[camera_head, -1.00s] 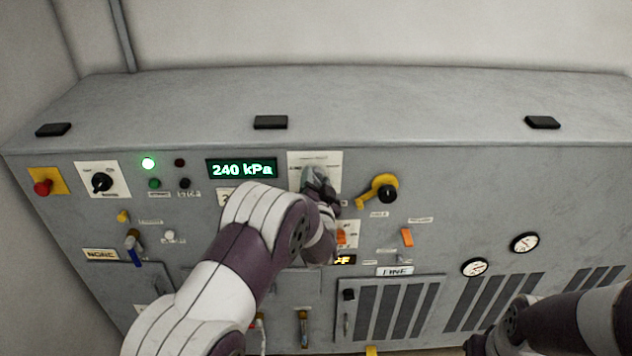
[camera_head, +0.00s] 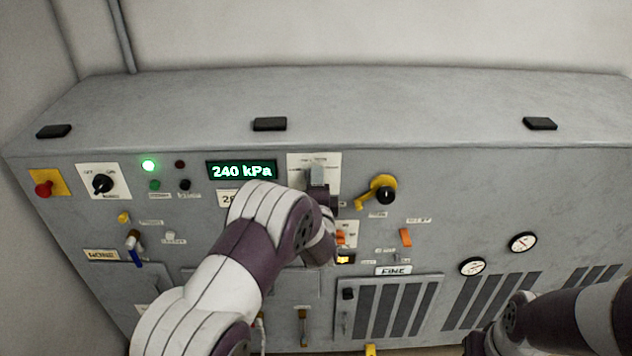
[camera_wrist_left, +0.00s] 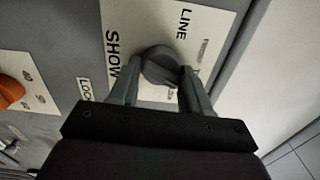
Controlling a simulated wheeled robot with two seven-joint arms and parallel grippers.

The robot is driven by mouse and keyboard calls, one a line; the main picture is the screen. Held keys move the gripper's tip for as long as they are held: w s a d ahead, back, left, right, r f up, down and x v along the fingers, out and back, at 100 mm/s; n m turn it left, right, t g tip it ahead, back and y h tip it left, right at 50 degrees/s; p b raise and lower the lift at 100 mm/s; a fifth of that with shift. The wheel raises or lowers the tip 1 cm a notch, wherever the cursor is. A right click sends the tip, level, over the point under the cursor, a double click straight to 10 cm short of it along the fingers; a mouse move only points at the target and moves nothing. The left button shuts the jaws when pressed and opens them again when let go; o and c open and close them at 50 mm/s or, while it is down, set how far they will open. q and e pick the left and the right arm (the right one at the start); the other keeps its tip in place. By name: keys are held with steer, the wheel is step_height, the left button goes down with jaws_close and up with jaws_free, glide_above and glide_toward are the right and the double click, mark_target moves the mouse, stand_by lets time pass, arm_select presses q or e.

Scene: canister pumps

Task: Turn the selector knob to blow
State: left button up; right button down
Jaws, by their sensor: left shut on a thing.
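The selector knob (camera_wrist_left: 160,66) is a dark round knob on a white label plate (camera_wrist_left: 205,25) in the left wrist view. My left gripper (camera_wrist_left: 155,85) has one finger on each side of the knob and is shut on it. In the head view, my left gripper (camera_head: 318,178) is at the white plate (camera_head: 332,162) right of the green display and covers the knob. The plate's small lettering is too blurred to read fully, and the knob's pointer direction cannot be told. My right arm shows at the lower right of the head view, with its fingertips out of view.
The grey panel holds a display (camera_head: 241,170) reading 240 kPa. A yellow lever with a black hub (camera_head: 386,195) sits close to the right of my left gripper. A black-knobbed selector (camera_head: 103,183) is far left.

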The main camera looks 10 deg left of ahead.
arm_select(q)
steer(key=shift+s+f+m+p, duration=0.15)
steer(key=shift+m+p, duration=0.25)
steer(key=shift+m, duration=1.65)
steer(key=shift+w+f+m+p, duration=0.1)
steer(key=shift+m+p, duration=0.3)
steer(key=shift+m, duration=1.65)
steer(key=shift+f, duration=0.1)
steer(key=o, duration=1)
steer(key=b+v, duration=0.2)
steer(key=v, duration=1)
steer(key=shift+s+d, duration=0.1)
steer(key=shift+s, duration=0.3)
